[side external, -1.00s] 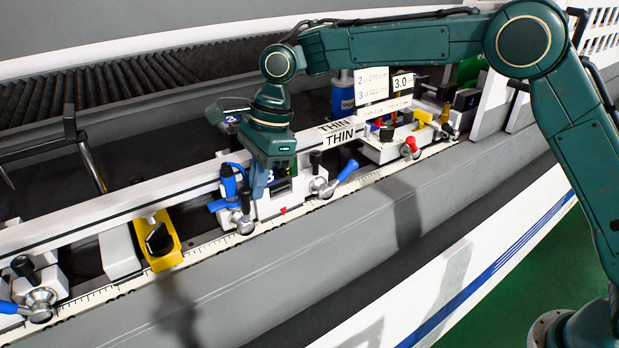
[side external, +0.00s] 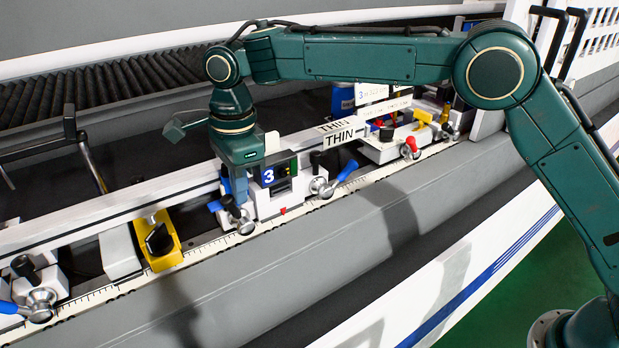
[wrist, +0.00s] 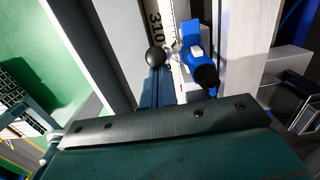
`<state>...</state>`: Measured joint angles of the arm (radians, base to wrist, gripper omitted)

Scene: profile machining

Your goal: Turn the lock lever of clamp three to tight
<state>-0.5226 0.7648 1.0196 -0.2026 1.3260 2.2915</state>
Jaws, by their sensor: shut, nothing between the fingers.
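Clamp three (side external: 277,185), a white block with a dark panel marked 3, stands on the rail in the side view. A blue-handled lever (side external: 346,171) on a silver pivot angles up at its right. Another silver pivot (side external: 244,224) sits at its lower left, with a blue part (side external: 215,205) beside it. My gripper (side external: 239,193) is shut and empty, pointing down just left of the block and above that pivot. In the wrist view its fingers (wrist: 158,86) lie beside a black ball knob (wrist: 155,56) and a blue part with a black end (wrist: 193,45). Contact cannot be told.
A yellow clamp (side external: 160,243) stands left on the rail, beside a ruler strip (side external: 115,291). Another silver pivot (side external: 40,302) is at far left. A red-knobbed lever (side external: 410,147) is farther right. The grey front ledge (side external: 330,245) is clear.

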